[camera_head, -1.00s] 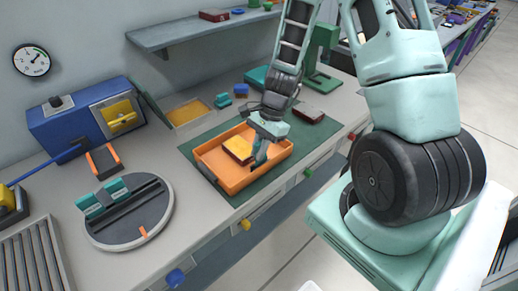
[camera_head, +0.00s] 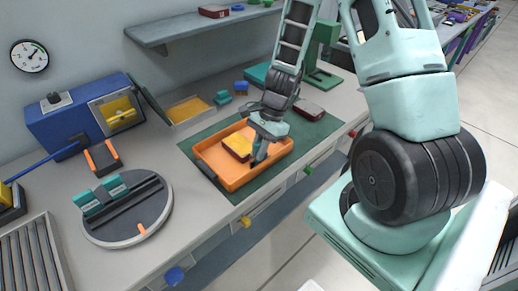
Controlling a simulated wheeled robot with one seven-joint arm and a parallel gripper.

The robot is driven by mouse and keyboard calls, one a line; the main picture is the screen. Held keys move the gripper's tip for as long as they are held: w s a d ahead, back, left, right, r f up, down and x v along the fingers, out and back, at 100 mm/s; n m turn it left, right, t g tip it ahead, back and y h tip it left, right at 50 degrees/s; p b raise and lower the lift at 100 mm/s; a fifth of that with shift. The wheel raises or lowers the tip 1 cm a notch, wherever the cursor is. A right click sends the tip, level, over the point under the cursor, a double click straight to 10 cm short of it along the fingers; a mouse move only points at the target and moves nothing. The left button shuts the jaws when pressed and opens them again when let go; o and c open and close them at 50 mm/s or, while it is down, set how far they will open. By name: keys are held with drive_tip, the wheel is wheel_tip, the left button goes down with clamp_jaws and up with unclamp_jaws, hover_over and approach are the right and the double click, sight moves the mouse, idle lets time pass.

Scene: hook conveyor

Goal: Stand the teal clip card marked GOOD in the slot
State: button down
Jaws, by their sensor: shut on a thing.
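My gripper (camera_head: 259,157) points down into the right part of the orange tray (camera_head: 228,181), just right of a yellow and red block (camera_head: 238,146). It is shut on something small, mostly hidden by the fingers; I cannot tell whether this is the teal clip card. Teal pieces (camera_head: 101,195) stand on the grey round plate (camera_head: 128,228) at the left, beside a dark grooved bar. No GOOD marking can be read, and I cannot tell which groove is the slot.
A blue machine (camera_head: 70,115) with a yellow-lit window stands at the back left. A yellow-bottomed tray (camera_head: 188,110) and small blue and teal blocks lie behind the orange tray. A dark red block (camera_head: 309,111) lies right of it. Bench between round plate and orange tray is clear.

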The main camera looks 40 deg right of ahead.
drive_tip(key=shift+f+b, duration=0.35)
drive_tip(key=shift+f, duration=0.1)
drive_tip(key=c, duration=1.4)
unclamp_jaws()
drive_tip(key=v, duration=1.7)
drive_tip(key=shift+d+r+b, duration=0.15)
drive_tip(key=shift+b, duration=0.25)
